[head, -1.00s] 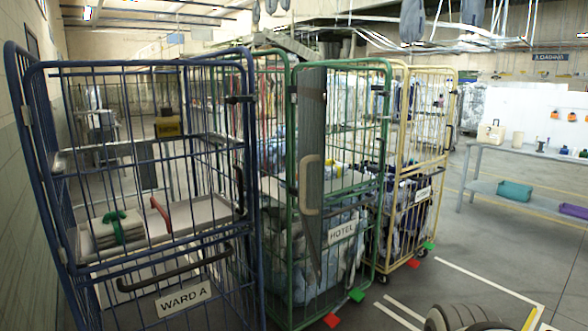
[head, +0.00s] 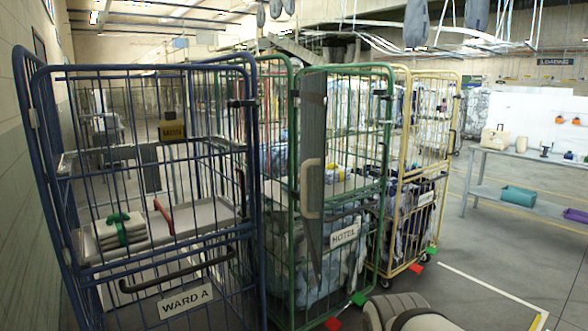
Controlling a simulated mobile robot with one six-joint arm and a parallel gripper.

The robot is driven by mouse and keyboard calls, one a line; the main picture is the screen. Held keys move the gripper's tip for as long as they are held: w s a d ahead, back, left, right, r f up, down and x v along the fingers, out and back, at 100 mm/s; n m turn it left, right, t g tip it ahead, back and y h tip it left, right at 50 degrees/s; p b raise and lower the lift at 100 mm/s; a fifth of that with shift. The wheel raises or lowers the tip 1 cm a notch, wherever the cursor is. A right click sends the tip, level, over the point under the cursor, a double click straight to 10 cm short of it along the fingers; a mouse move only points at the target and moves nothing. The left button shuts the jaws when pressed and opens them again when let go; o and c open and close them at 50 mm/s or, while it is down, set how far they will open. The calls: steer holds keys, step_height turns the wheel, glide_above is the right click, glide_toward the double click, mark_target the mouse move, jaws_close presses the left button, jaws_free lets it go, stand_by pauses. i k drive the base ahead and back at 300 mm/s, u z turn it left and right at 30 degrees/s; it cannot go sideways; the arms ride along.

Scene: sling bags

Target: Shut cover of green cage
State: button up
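The green cage (head: 388,130) stands between the blue and yellow cages, with a white HOTEL label (head: 344,236) on its front. Its cover (head: 313,130) shows as a narrow grey strip with a beige handle (head: 311,188) along the left side of the front, tapering to a point low down. Most of the upper front opening to its right is uncovered. I cannot tell whether the cover is gathered or swung outward. Blue and white laundry shows inside. My gripper is not in view; only a beige part of my arm shows at the bottom edge.
The blue cage (head: 62,165), labelled WARD A, is close at left. The yellow cage (head: 458,110) stands right of the green one. Red and green pedals (head: 358,299) stick out at floor level. A grey bench (head: 470,170) is at right. The floor between is open.

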mark_target(314, 87)
steer(key=z, duration=0.05)
steer(key=i, duration=0.95)
steer(key=z, duration=0.65)
steer(key=k, duration=1.1)
steer(key=u, duration=0.5)
steer(key=i, duration=1)
steer(key=u, duration=0.05)
